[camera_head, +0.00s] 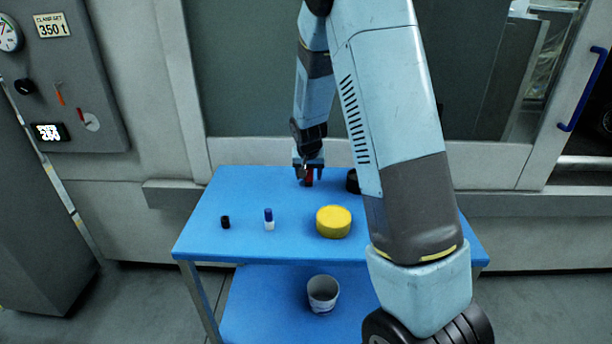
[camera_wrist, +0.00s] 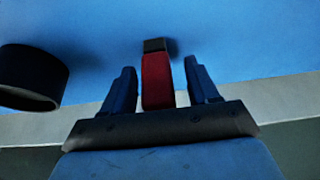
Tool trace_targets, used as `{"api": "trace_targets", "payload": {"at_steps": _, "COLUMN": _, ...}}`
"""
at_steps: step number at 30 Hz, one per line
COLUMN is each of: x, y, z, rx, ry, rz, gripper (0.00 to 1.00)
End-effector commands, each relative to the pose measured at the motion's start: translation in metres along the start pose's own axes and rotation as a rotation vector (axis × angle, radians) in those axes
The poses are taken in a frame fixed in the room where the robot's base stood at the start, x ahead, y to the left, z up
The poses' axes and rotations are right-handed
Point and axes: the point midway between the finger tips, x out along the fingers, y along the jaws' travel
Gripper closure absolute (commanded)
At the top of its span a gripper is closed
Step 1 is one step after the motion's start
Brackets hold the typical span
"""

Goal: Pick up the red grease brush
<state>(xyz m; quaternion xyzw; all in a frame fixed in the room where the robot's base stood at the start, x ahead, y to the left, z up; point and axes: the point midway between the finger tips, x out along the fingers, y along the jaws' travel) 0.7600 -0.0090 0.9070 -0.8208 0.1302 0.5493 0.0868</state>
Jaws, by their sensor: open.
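The red grease brush (camera_wrist: 157,80) is between the two fingers of my gripper (camera_wrist: 164,88) in the wrist view. It is red with a dark end at the top of the picture. Narrow gaps show between it and both fingers, so the fingers stand open around it. In the head view my gripper (camera_head: 308,178) points down at the back of the blue table, with a bit of the red brush (camera_head: 309,176) showing at the fingers. The rest of the brush is hidden there.
The blue table (camera_head: 200,222) also holds a yellow round tin (camera_head: 334,221), a blue-and-white bottle (camera_head: 268,219) and a small black cylinder (camera_head: 225,222). A black round thing (camera_head: 352,181) stands right of my gripper. A white cup (camera_head: 322,293) is on the lower shelf.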

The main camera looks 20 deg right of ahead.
Motion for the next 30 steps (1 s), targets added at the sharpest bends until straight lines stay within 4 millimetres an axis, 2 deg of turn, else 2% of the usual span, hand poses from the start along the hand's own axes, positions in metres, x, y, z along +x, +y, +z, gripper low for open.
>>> {"api": "trace_targets", "payload": {"at_steps": 7, "x": 0.0010, "y": -0.0003, "z": -0.0002, "rx": 0.000, "ry": 0.001, "rz": 0.000, "gripper": 0.40}}
{"api": "trace_targets", "payload": {"at_steps": 24, "x": 0.0008, "y": -0.0007, "z": 0.0000, "rx": -0.001, "ry": 0.001, "rz": -0.001, "gripper": 0.95}}
{"api": "trace_targets", "payload": {"at_steps": 30, "x": 0.0007, "y": -0.0008, "z": -0.0001, "rx": -0.001, "ry": 0.001, "rz": -0.001, "gripper": 0.97}}
